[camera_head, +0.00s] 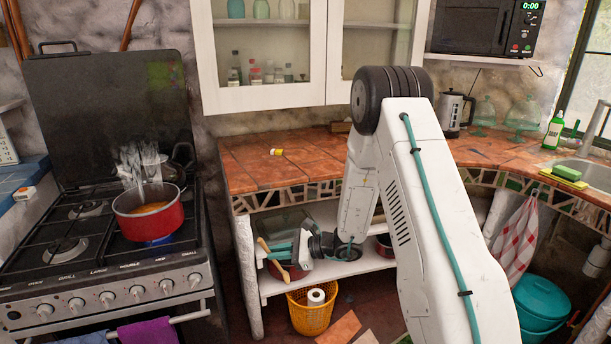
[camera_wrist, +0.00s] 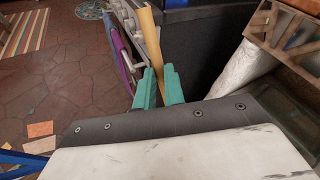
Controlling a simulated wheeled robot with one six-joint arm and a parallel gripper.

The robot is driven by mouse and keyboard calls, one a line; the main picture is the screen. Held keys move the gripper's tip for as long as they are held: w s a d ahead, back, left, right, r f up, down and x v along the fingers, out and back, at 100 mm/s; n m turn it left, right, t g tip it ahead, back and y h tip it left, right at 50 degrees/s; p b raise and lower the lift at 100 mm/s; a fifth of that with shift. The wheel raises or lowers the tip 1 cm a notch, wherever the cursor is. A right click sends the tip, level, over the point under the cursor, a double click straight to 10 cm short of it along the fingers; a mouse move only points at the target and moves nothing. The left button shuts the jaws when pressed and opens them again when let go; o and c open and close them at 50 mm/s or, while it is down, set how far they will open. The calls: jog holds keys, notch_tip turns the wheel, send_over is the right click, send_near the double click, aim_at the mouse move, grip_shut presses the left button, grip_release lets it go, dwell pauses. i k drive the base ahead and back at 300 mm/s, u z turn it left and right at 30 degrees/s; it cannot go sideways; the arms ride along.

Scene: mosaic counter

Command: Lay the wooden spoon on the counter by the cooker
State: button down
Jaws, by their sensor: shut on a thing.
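My gripper (camera_head: 277,252) is in front of the shelf under the counter, below the counter top's level in the picture. Its teal fingers are shut on the wooden spoon (camera_head: 264,245), which hangs tilted. In the wrist view the spoon (camera_wrist: 151,37) sticks out beyond the fingertips of my gripper (camera_wrist: 160,82); its lower part is hidden between the fingers. The cooker (camera_head: 175,270) stands at the left, with a red pot (camera_head: 148,221) steaming on it. The tiled counter (camera_head: 240,165) begins just right of the cooker, and its near left part is bare.
A small yellow-and-white item (camera_head: 277,152) lies toward the back of the counter. The mosaic edge (camera_head: 300,195) overhangs shelves below. An orange basket (camera_head: 311,318) with a white roll stands on the floor. Purple cloth (camera_head: 147,332) hangs on the cooker rail. White cupboards hang above.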

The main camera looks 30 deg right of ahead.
aim_at(277, 169)
jog(key=k, duration=0.35)
jog(key=z, duration=0.85)
jog(key=i, duration=0.7)
jog(key=u, duration=1)
